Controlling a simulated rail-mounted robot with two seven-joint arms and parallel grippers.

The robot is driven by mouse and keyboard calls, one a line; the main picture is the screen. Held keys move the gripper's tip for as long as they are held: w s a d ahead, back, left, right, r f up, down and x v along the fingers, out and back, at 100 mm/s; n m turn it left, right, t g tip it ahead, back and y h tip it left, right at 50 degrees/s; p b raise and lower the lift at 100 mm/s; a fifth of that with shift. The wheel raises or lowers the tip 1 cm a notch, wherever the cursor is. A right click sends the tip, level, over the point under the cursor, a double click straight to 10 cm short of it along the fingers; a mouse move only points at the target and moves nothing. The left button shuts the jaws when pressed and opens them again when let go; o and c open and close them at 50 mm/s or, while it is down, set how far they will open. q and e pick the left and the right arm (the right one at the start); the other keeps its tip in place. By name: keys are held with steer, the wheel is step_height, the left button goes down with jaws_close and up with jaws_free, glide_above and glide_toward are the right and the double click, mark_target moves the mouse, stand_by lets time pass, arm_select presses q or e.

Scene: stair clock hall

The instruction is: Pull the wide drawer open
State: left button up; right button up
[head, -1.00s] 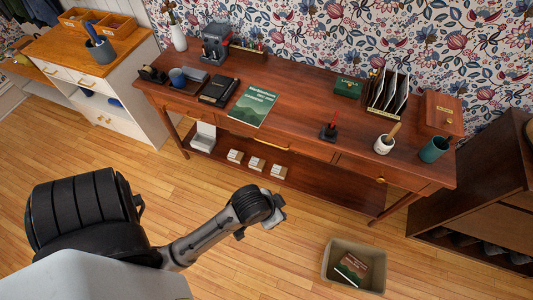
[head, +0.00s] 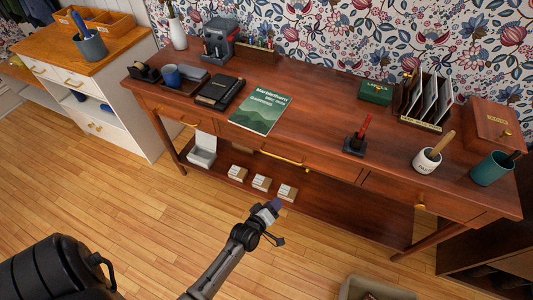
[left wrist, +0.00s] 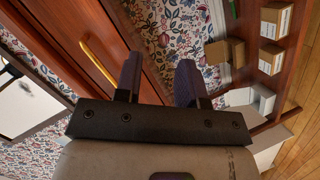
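The wide drawer (head: 313,164) is the middle front of the long reddish-brown desk and looks shut. Its long brass bar handle (head: 285,158) shows in the head view, and a brass bar handle (left wrist: 98,62) also shows at the upper left of the left wrist view. My left gripper (head: 275,220) is below and in front of the drawer in the head view, apart from the handle. In the left wrist view its two fingers (left wrist: 158,80) are spread with nothing between them, and the handle lies to their left. My right gripper is not in view.
The desk's lower shelf (head: 335,209) holds small boxes (head: 261,183) and a white tray-like item (head: 202,150). A green booklet (head: 259,109) lies on the desktop above the drawer. A bin (head: 375,288) stands on the floor at the bottom right. Open wooden floor lies in front.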

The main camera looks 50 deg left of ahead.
mark_target(280, 157)
arm_select(q)
steer(key=a+r+n+t+y, duration=0.3)
steer(key=r+n+t+y, duration=0.1)
steer(key=r+n, duration=0.25)
steer(key=w+a+r+b, duration=0.1)
steer(key=w, duration=0.3)
steer(key=w+a+r+n+b, duration=0.1)
steer(key=w+a, duration=0.1)
steer(key=w, duration=0.1)
steer(key=w+a+r+n+y+b, duration=0.1)
steer(key=w+a, duration=0.1)
steer(key=w, duration=0.2)
steer(key=shift+w+a+b, duration=0.15)
steer(key=shift+w+b, duration=0.15)
steer(key=shift+w, duration=0.05)
steer(key=c, duration=0.6)
jaws_close()
